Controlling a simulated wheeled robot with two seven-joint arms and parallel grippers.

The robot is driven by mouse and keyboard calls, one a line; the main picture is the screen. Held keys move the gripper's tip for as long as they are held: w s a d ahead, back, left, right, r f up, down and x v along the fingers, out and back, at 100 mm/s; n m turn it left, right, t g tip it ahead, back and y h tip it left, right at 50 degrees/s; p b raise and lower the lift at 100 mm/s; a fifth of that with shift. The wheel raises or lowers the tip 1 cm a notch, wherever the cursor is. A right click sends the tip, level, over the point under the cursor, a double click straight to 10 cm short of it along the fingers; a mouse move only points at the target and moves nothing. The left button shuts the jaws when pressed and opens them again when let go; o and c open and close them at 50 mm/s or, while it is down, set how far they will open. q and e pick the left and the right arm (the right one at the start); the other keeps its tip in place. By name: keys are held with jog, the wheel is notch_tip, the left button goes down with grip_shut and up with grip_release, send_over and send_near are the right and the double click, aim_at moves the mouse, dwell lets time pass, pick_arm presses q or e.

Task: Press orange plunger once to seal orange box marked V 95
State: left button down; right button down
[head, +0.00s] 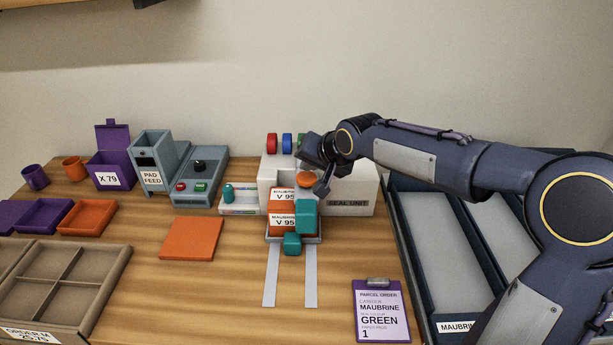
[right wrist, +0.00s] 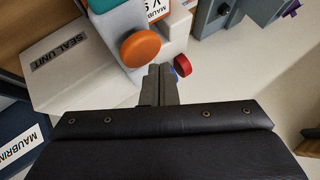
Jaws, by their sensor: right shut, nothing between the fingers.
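The orange plunger (head: 304,179) is a round knob at the front of the white seal unit (head: 358,186). It also shows in the right wrist view (right wrist: 141,47). The orange box (head: 280,211), with a white V 95 label, sits below it in a grey tray. A teal block (head: 306,216) covers its right side, so I cannot tell how its lid stands. My right gripper (head: 323,187) is shut and empty, just right of the plunger in the head view. In the right wrist view its fingers (right wrist: 160,72) appear beside the knob; contact is unclear. My left gripper is out of view.
A smaller teal block (head: 292,244) stands in front of the box, above two pale rails (head: 271,275). Red (head: 271,143) and blue (head: 287,143) round parts stand on the unit's back. A purple clipboard (head: 380,310) lies at front right.

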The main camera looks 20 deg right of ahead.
aim_at(309, 179)
jog(key=shift+f, duration=0.15)
dwell(0.8)
jog(key=shift+f+b, duration=0.3)
jog(key=shift+b, duration=0.2)
jog(key=shift+f+b, duration=0.7)
jog(key=shift+f, duration=0.15)
dwell(0.5)
jog(key=shift+s+f+b, duration=0.2)
jog(key=shift+f+b, duration=0.2)
jog(key=shift+f, duration=0.3)
dwell(0.5)
jog(key=shift+r, duration=0.1)
jog(key=shift+w+r+p, duration=0.15)
jog(key=shift+r+p, duration=0.7)
jog(key=shift+r, duration=0.7)
